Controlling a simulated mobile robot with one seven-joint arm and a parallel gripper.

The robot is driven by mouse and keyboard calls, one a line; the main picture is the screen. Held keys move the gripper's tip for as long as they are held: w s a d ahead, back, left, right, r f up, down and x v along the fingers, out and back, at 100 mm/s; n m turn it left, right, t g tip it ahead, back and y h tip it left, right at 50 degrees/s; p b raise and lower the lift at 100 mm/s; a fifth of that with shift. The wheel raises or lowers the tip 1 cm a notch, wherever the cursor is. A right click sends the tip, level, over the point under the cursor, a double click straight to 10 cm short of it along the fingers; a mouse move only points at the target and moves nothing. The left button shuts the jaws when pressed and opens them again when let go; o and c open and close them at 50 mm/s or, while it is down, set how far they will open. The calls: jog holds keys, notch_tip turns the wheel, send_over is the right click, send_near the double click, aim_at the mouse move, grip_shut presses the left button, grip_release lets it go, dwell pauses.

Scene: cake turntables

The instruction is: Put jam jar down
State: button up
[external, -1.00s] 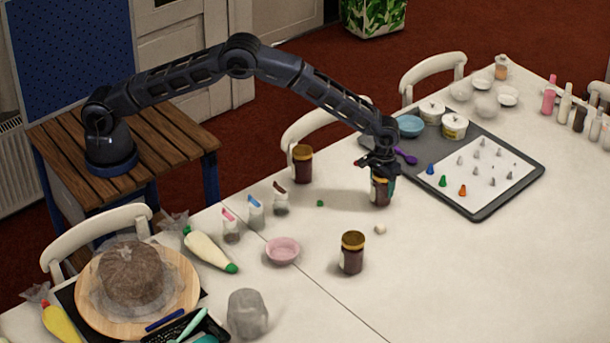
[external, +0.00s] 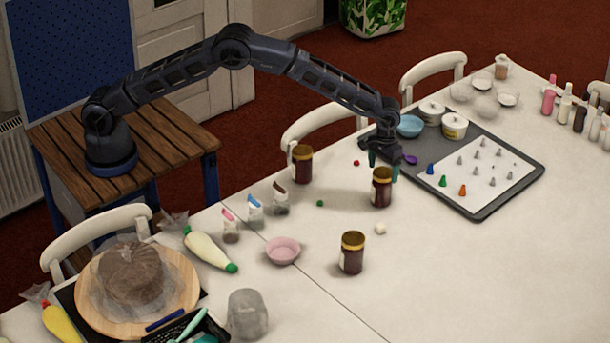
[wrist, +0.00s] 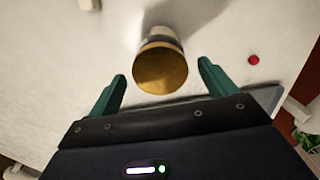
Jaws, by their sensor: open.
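A jam jar (external: 381,188) with a gold lid and dark red contents stands upright on the white table, just left of the dark tray. My gripper (external: 384,168) is open just behind and above this jar. In the wrist view the gold lid (wrist: 160,69) lies ahead of and between the green fingertips (wrist: 162,70), with clear gaps on both sides. Two similar jars stand upright on the table, one at the back left (external: 302,164) and one nearer the front (external: 352,252).
A dark tray (external: 480,208) with piping tips lies to the right. A pink bowl (external: 282,250), small bottles (external: 255,212) and a small white cube (external: 380,228) lie to the left and front. A small red ball (wrist: 254,60) is near the gripper. The table's front right is clear.

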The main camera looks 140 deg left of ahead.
jog(key=shift+r, duration=2.65)
jog(key=s+d+r+m+t, duration=0.25)
jog(key=d+r+m, duration=0.35)
jog(key=d+r, duration=1.95)
jog(key=s+d+r+m, duration=0.1)
jog(key=s+d+r, duration=0.15)
jog(key=d, duration=0.35)
jog(key=s+d+r+m, duration=0.1)
jog(key=s+d+r, duration=0.1)
jog(key=s+d, duration=0.3)
jog(key=s+d+r+m, duration=0.35)
jog(key=s+d, duration=0.45)
jog(key=d, duration=0.3)
jog(key=s+d+f+m, duration=0.2)
jog(key=s+d, duration=0.3)
jog(key=s, duration=0.3)
jog(key=s+d+f+m+t, duration=0.1)
jog(key=s+d+f+m, duration=0.1)
jog(key=s+d, duration=0.3)
jog(key=s+d+f+m+t, duration=0.1)
jog(key=s+d, duration=0.4)
jog(key=s, duration=0.8)
jog(key=shift+d+f+m, duration=0.25)
jog(key=shift+f+m, duration=0.2)
jog(key=shift+m, duration=0.3)
